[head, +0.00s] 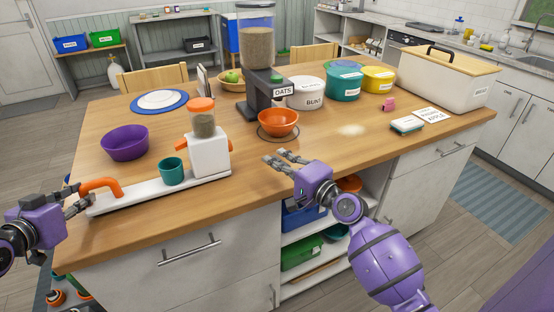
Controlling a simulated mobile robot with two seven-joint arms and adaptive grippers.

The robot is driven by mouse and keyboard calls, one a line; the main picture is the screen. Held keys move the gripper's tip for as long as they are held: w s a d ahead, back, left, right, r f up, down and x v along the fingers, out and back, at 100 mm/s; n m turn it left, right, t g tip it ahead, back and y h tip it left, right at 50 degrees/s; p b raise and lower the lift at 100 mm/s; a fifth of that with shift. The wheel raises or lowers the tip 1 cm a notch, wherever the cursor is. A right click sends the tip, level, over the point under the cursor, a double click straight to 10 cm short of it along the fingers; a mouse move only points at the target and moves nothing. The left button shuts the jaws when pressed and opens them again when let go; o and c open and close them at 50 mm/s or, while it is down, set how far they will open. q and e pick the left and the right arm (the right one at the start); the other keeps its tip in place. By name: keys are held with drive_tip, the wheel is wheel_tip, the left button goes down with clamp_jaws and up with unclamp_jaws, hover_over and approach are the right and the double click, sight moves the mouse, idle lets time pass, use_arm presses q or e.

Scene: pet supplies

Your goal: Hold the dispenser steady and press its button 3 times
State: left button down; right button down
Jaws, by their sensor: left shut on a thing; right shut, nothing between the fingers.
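A small white dispenser (210,152) with an orange lid stands upright at the right end of a long white base (130,198). Its clear hopper (203,123) holds brownish food. An orange part (183,143), perhaps its button, sticks out on its left side. A teal cup (171,171) stands on the base beside it. An orange handle (104,186) rises from the base's left end. My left gripper (84,200) is shut on this handle, its grip partly hidden. My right gripper (281,162) is shut and empty, right of the dispenser, apart from it.
A dark oats dispenser (256,95) with a green button stands behind, with an orange bowl (278,123) at its foot. A purple bowl (125,142) is at left. Tubs (305,93) and a large white bin (440,78) stand at right.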

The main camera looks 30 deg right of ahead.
drive_tip(key=shift+d+r, duration=0.1)
drive_tip(key=shift+d, duration=0.9)
drive_tip(key=x, duration=0.9)
drive_tip(key=shift+w+a, duration=0.15)
drive_tip(key=shift+w, duration=0.1)
drive_tip(key=a, duration=0.3)
drive_tip(key=shift+w, duration=0.2)
drive_tip(key=shift+a, duration=0.5)
